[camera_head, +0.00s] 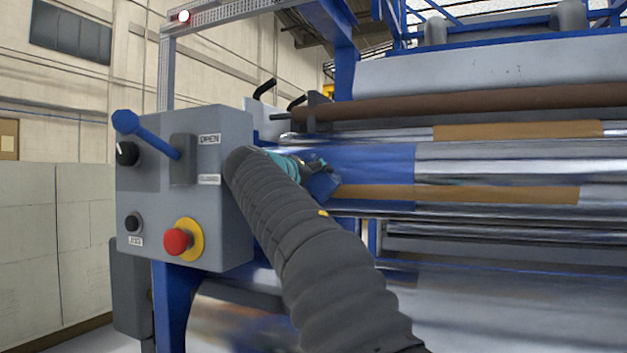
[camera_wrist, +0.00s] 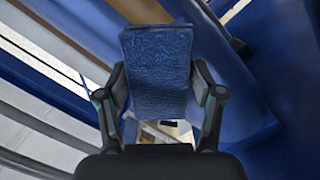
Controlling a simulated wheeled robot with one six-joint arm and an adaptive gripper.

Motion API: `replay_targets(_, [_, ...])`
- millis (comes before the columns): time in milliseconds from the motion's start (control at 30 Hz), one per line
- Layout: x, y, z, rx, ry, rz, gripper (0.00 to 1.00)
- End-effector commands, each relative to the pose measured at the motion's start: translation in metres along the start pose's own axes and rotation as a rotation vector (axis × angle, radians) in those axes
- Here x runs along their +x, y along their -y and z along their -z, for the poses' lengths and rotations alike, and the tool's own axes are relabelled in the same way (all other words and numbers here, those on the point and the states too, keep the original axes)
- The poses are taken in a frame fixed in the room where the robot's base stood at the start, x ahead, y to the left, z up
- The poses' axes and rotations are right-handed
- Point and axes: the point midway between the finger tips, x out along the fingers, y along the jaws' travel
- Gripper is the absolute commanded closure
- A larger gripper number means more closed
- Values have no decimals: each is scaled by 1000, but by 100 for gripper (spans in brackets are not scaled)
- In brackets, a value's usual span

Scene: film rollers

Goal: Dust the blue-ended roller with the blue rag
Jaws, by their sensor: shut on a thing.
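The blue-ended roller (camera_head: 375,163) runs across the machine in the head view, with a blue left end and a shiny silver body. My gripper (camera_head: 312,168) is in front of its left end, at the tip of my dark sleeved arm. The blue rag (camera_head: 322,186) shows just beyond the fingers and overlaps the blue end in the picture. In the wrist view, my gripper (camera_wrist: 160,92) is shut on the blue rag (camera_wrist: 157,70), which is spread flat between the two fingers. I cannot tell whether the rag touches the roller.
A grey control box (camera_head: 185,190) with a blue lever (camera_head: 146,134) and a red stop button (camera_head: 177,241) stands close left of my arm. A brown roller (camera_head: 480,101) lies above. A brown strip (camera_head: 470,194) and more silver rollers lie below.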

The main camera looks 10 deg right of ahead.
Motion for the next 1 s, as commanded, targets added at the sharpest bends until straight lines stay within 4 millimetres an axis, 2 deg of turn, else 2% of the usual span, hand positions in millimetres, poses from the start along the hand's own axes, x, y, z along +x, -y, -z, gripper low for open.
replay_targets(1000, [17, 0, 2, 1, 0, 0, 61])
